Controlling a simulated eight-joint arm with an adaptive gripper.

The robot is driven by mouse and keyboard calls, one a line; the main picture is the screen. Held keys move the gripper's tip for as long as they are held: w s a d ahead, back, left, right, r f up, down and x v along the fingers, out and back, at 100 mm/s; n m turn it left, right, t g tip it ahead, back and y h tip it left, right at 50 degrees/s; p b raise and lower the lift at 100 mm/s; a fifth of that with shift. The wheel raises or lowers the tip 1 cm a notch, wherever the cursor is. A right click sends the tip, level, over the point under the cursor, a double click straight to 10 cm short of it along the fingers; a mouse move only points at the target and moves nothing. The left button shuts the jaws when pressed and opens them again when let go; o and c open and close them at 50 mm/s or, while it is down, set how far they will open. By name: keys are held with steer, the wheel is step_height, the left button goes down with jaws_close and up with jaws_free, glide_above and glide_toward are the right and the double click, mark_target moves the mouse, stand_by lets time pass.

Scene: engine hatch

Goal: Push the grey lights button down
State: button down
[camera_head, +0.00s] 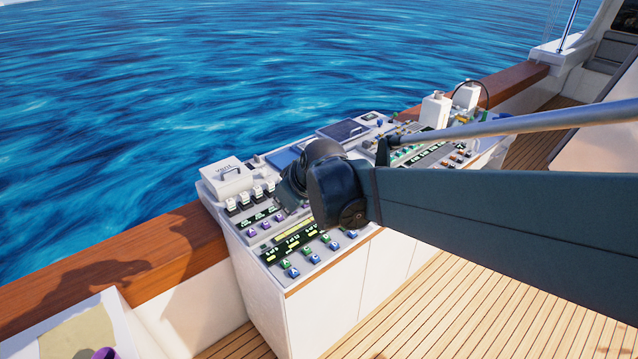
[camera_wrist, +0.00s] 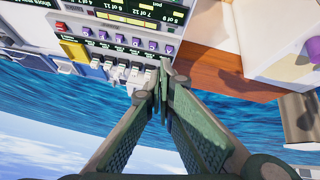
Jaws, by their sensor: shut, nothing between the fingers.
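The control panel (camera_head: 285,262) stands at the boat's side. A row of pale grey-white rocker switches on dark bases lies near its left edge in the head view, one of them a switch (camera_head: 245,200). Their labels are too small to read, so I cannot tell which one is the lights button. The same row shows in the wrist view, where one pale switch (camera_wrist: 135,77) is left of my fingertips. My gripper (camera_wrist: 161,84) is shut and empty, its tips at the end of this row. I cannot tell whether they touch a switch. My wrist hides part of the panel in the head view.
Purple knobs (camera_wrist: 135,42) run beside the switches. A white box-shaped cover (camera_head: 230,178) stands on the panel's far left corner. Green and blue buttons (camera_head: 288,268) line the near edge. A wooden rail (camera_head: 130,265) runs along the side, with open water beyond.

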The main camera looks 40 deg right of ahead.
steer(key=w+d+f+n+h+p, duration=0.1)
steer(key=w+d+f, duration=0.15)
steer(key=d, duration=0.85)
steer(key=w+d+f+n, duration=0.1)
steer(key=w+d+f, duration=0.15)
steer(key=d, duration=0.85)
steer(key=s+d+f, duration=0.3)
steer(key=d+f, duration=0.1)
steer(key=d, duration=0.5)
steer(key=s+d+f+n+t+h, duration=0.1)
steer(key=s+d+f, duration=0.2)
steer(key=d, duration=0.7)
steer(key=shift+d+f+p, duration=0.15)
steer(key=shift+f+p, duration=0.3)
steer(key=shift+f, duration=0.55)
steer(key=shift+f, duration=0.15)
steer(key=shift+f+b, duration=1.6)
steer(key=shift+f, duration=1.3)
steer(key=shift+f+b, duration=1.05)
steer(key=shift+f, duration=0.25)
